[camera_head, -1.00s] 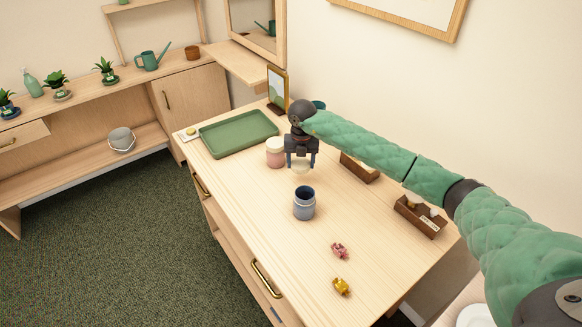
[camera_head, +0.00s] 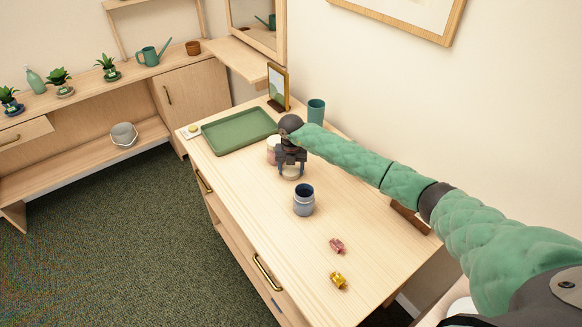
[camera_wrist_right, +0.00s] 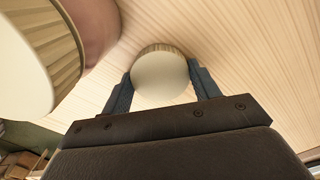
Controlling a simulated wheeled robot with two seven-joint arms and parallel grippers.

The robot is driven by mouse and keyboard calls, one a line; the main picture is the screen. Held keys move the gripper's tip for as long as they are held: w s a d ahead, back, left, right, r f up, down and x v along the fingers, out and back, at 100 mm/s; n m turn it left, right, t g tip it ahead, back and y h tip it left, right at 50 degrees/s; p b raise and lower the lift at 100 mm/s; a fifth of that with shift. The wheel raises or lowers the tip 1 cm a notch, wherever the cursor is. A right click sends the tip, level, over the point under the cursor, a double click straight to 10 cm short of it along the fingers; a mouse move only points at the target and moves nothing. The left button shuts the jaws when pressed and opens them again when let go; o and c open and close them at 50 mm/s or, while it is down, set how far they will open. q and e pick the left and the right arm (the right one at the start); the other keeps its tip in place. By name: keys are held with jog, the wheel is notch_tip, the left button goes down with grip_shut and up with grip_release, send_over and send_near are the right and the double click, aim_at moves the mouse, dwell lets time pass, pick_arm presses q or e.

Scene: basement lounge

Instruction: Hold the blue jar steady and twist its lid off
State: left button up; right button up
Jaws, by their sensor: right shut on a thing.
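The blue jar (camera_head: 303,202) stands upright on the wooden table, its mouth open and dark inside. Its round cream lid (camera_head: 291,173) is apart from it, between the fingers of my right gripper (camera_head: 291,170). The right gripper is shut on the lid, which is behind the jar and close to the tabletop; I cannot tell whether it touches the table. In the right wrist view the lid (camera_wrist_right: 161,77) sits between the two blue fingers. My left gripper is not in view.
A pink jar with a pale lid (camera_head: 272,146) stands just behind my right gripper, partly hidden. A green tray (camera_head: 238,145), picture frame (camera_head: 279,88) and teal cup (camera_head: 316,110) are farther back. Pink (camera_head: 337,245) and yellow (camera_head: 338,280) wrapped pieces lie in front.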

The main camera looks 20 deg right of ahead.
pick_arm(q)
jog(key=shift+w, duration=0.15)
pick_arm(e)
jog(key=shift+f, duration=0.1)
jog(key=o, duration=1.1)
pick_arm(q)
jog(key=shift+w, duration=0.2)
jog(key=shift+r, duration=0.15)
